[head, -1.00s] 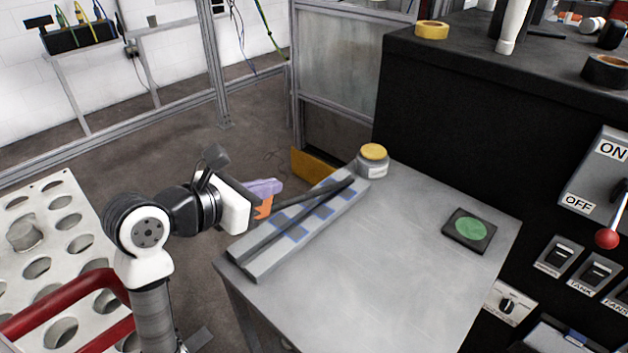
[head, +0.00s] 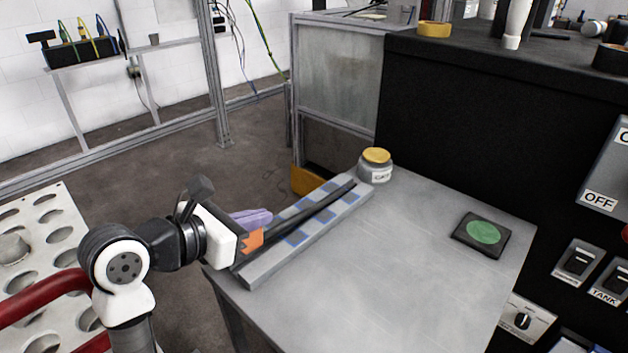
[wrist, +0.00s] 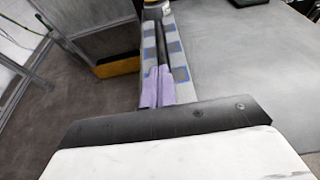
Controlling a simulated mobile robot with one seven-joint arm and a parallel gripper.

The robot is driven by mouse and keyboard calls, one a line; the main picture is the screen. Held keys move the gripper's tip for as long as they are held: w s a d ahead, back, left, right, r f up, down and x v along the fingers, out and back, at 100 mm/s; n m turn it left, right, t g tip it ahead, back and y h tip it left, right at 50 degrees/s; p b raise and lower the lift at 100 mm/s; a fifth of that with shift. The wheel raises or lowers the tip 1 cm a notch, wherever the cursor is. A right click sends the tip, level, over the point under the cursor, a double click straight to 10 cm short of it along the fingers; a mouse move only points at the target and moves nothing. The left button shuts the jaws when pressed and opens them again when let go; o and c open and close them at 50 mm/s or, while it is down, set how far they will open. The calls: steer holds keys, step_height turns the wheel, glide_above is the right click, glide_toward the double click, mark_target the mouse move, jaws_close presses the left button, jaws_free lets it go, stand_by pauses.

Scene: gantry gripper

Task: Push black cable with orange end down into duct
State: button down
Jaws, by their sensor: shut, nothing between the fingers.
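The duct (head: 262,272) is a long grey strip with blue squares, running along the left edge of the grey table. The black cable (head: 325,203) lies lengthwise along it; whether it is fully inside the slot I cannot tell. Its orange end (head: 252,242) shows beside my gripper at the near end. My gripper (head: 268,216) has purple fingers, shut and empty, over the near part of the duct in the head view. In the wrist view, the fingers (wrist: 158,75) are together over the cable (wrist: 163,52), hiding the duct's near part. Contact is unclear.
A jar with a yellow lid (head: 376,166) stands at the duct's far end. A black pad with a green disc (head: 482,234) lies on the right of the table (head: 400,270). The table's middle is clear. A black cabinet (head: 470,130) rises behind.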

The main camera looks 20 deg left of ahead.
mark_target(254, 247)
steer(key=shift+s+a+f+b, duration=0.1)
steer(key=shift+s+f+b, duration=0.15)
steer(key=shift+f+b, duration=0.5)
steer(key=shift+s+a+f+b, duration=0.1)
steer(key=shift+s+f+b, duration=0.1)
steer(key=shift+f+b, duration=0.5)
steer(key=shift+r, duration=0.25)
steer(key=shift+s+a+r+p, duration=0.2)
steer(key=shift+s+r+p, duration=0.3)
steer(key=shift+s+r, duration=0.3)
steer(key=v, duration=0.6)
steer(key=shift+s+r+b, duration=0.15)
steer(key=shift+s+b, duration=0.15)
steer(key=shift+a, duration=0.15)
